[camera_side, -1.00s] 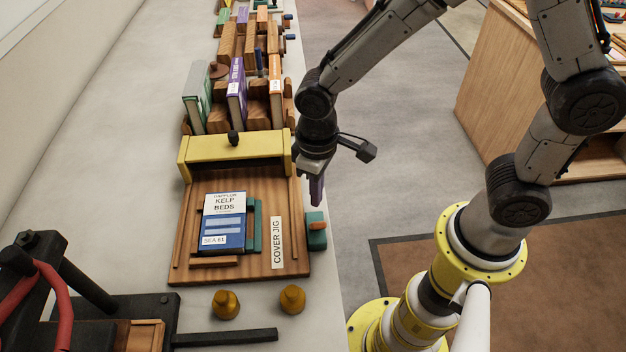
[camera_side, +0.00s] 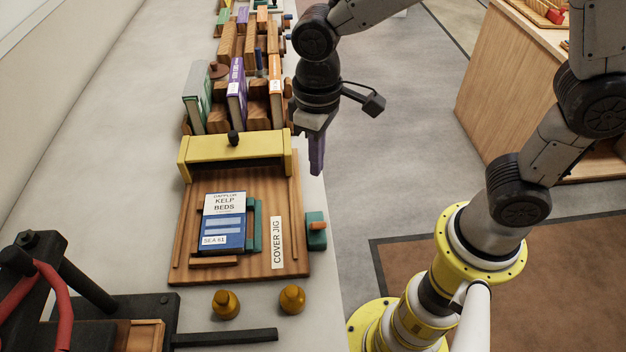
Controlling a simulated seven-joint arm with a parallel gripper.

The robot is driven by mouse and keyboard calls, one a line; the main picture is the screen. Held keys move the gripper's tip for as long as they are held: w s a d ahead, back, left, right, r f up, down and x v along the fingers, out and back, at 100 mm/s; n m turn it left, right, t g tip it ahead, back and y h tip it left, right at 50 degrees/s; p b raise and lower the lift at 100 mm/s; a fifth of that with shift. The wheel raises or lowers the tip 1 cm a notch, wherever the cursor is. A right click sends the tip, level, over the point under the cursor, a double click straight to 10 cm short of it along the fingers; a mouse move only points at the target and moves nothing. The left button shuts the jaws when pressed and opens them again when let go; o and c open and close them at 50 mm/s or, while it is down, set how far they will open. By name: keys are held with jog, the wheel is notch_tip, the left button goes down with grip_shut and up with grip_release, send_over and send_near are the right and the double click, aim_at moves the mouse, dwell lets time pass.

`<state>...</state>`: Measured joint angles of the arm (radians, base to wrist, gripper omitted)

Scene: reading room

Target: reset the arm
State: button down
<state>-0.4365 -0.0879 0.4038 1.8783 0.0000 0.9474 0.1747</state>
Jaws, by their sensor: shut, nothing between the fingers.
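My gripper (camera_side: 317,170) hangs at the right edge of the bench, fingers pointing down. Its purple fingers are shut with nothing between them. It is apart from the wooden cover jig (camera_side: 235,177), which lies below and to the left of it. The jig holds a blue book (camera_side: 230,230) labelled "KELP BEDS". A yellow bar (camera_side: 232,147) with a dark knob spans the jig's far end.
Upright books, including a purple one (camera_side: 237,90) and a green one (camera_side: 197,98), stand in wooden racks behind the jig. Two brass knobs (camera_side: 226,303) and a black press (camera_side: 75,290) are in front. A wooden cabinet (camera_side: 510,85) stands at the right.

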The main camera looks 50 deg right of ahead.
jog(key=shift+r, duration=0.45)
jog(key=s+d+r+m+t, duration=0.3)
jog(key=d+r, duration=0.6)
jog(key=s+d+f+t, duration=0.1)
jog(key=s+d, duration=0.3)
jog(key=s, duration=0.5)
jog(key=shift+s+d+t, duration=0.3)
jog(key=shift+s+t, duration=0.05)
jog(key=shift+t, duration=0.45)
